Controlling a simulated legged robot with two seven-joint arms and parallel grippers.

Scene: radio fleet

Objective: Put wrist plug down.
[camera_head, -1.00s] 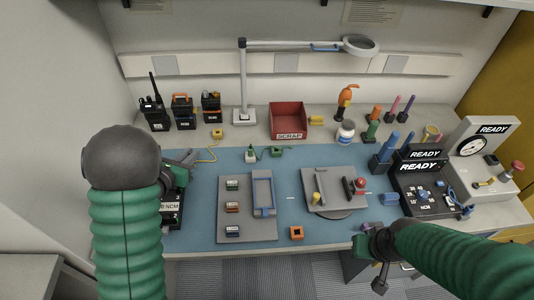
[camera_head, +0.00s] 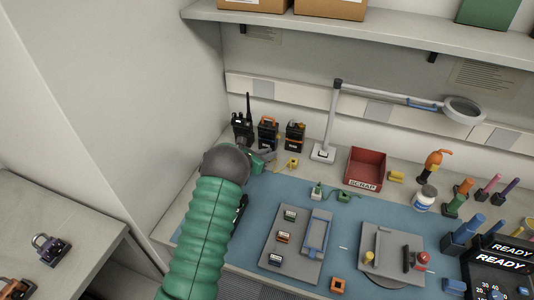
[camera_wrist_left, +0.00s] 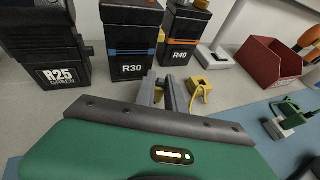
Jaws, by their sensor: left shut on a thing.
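My left gripper (camera_head: 264,155) reaches over the left back of the bench, near the radios. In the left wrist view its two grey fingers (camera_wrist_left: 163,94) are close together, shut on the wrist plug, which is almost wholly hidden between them. A yellow block (camera_head: 293,162) sits on the bench just right of the fingertips, apart from them. It also shows in the left wrist view (camera_wrist_left: 200,86), with a yellow cord curving from it down behind the fingers. My right gripper is out of view.
Radios stand close behind the gripper: R25 (camera_wrist_left: 62,62), R30 (camera_wrist_left: 130,45) and R40 (camera_wrist_left: 184,38). Blue mat (camera_head: 258,212) is free left of the grey tray (camera_head: 297,255).

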